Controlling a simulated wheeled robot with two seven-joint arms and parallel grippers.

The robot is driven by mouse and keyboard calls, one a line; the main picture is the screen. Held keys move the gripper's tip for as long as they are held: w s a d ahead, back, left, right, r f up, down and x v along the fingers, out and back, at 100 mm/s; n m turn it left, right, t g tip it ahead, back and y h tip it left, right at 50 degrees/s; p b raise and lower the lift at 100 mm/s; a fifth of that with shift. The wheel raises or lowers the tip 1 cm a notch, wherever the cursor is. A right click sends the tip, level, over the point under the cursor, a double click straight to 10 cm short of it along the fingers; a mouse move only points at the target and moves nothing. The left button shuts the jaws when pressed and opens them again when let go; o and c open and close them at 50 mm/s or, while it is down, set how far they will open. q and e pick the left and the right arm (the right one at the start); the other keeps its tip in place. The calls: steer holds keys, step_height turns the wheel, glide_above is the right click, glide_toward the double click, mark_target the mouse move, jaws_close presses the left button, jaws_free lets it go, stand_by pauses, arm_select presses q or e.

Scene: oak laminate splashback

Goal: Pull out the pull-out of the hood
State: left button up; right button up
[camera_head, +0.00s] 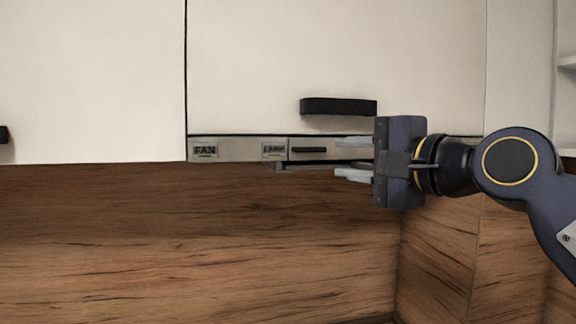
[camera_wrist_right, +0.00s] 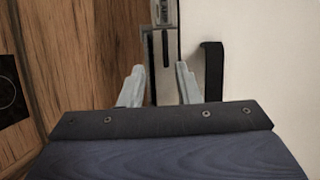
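The hood is a narrow metallic strip (camera_head: 235,149) under the white wall cabinet, with a FAN label at its left, a LAMP label and a dark slot (camera_head: 308,150). A thin lip shows just below the strip. My right gripper (camera_head: 337,157) is at the strip's right part, pointing left, one finger across the strip's face and one below it. In the right wrist view the two fingers (camera_wrist_right: 160,70) are apart, with the hood strip (camera_wrist_right: 156,88) in the gap between them. I cannot tell whether they touch it. My left gripper is out of view.
A black cabinet handle (camera_head: 338,106) sits just above the hood and also shows beside the fingers in the wrist view (camera_wrist_right: 211,72). The oak splashback (camera_head: 220,240) lies behind and below. Open shelves (camera_head: 567,100) are at the far right.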

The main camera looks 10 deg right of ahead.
mark_target(314, 150)
steer(key=x, duration=0.2)
steer(key=p+x, duration=0.1)
steer(key=x, duration=0.1)
steer(key=r+p+x, duration=0.1)
steer(key=x, duration=0.1)
steer(key=shift+w, duration=0.2)
steer(key=shift+w+a+f+p, duration=0.15)
steer(key=shift+w+a+p, duration=0.1)
steer(key=shift+w+p, duration=0.2)
jaws_close()
steer(key=shift+s, duration=0.1)
